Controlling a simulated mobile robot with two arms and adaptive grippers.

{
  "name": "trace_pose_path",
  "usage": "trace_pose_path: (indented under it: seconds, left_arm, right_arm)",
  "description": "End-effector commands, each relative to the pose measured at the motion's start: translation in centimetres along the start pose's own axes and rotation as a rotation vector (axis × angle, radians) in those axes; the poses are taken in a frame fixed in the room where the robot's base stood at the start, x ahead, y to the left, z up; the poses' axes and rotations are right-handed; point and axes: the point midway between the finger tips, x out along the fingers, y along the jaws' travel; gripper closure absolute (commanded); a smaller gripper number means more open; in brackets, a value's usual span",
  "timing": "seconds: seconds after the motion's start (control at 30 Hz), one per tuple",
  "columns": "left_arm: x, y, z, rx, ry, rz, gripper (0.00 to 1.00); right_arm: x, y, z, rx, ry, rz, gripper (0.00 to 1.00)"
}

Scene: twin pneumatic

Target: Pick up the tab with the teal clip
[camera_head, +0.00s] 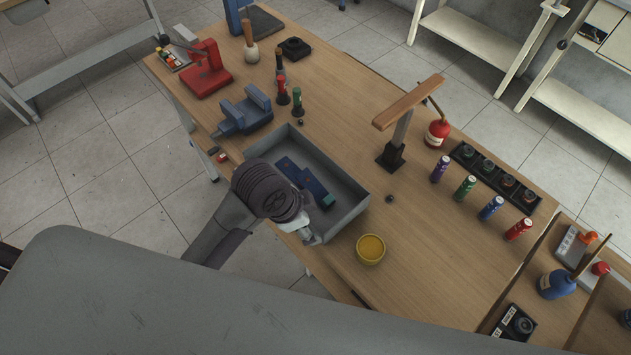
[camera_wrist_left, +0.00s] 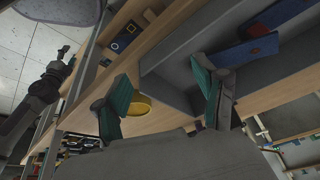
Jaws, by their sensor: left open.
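Blue tabs (camera_head: 287,168) lie in the grey tray (camera_head: 357,209) on the workbench. My left gripper (camera_head: 308,236) is over the near side of the tray, short of the clip. In the left wrist view its two fingers with teal pads stand wide apart, with nothing between them (camera_wrist_left: 165,98). That view also shows a blue tab with a red square (camera_wrist_left: 244,51); I cannot make out the clip there. A dark jointed arm at the left of that view may be my right one.
A yellow bowl (camera_head: 370,249) stands close to the right of the tray and gripper. A blue vise (camera_head: 247,108) and small red and green tools stand behind the tray. A lamp-like wooden stand (camera_head: 395,140) is to the right. Bare bench lies between the bowl and the bottles.

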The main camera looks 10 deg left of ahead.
Motion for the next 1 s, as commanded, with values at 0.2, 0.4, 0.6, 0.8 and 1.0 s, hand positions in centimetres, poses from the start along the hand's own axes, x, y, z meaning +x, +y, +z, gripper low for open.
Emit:
trace_pose_path:
  seconds: [0.2,0.4,0.6,0.8,1.0]
  left_arm:
    - [-0.5,-1.2,-2.4,0.212,-0.015,0.034,0.29]
    - [-1.4,-3.2,-4.6,0.481,-0.061,0.075,0.29]
    - [-3.4,-7.7,-6.3,0.834,-0.173,0.145,0.29]
    - [-6.0,-11.6,-6.7,1.039,-0.264,0.211,0.29]
    - [-6.4,-12.6,-6.5,1.097,-0.290,0.242,0.29]
  right_arm:
    - [-0.1,-0.6,0.3,0.004,-0.006,-0.007,0.43]
    - [-0.4,-0.9,2.4,0.004,-0.036,-0.011,0.43]
    - [-0.3,-0.8,2.0,0.004,-0.032,-0.010,0.43]
    - [-0.3,-0.6,1.4,0.003,-0.021,-0.007,0.43]
    - [-0.4,-0.5,1.1,0.002,-0.018,-0.005,0.43]
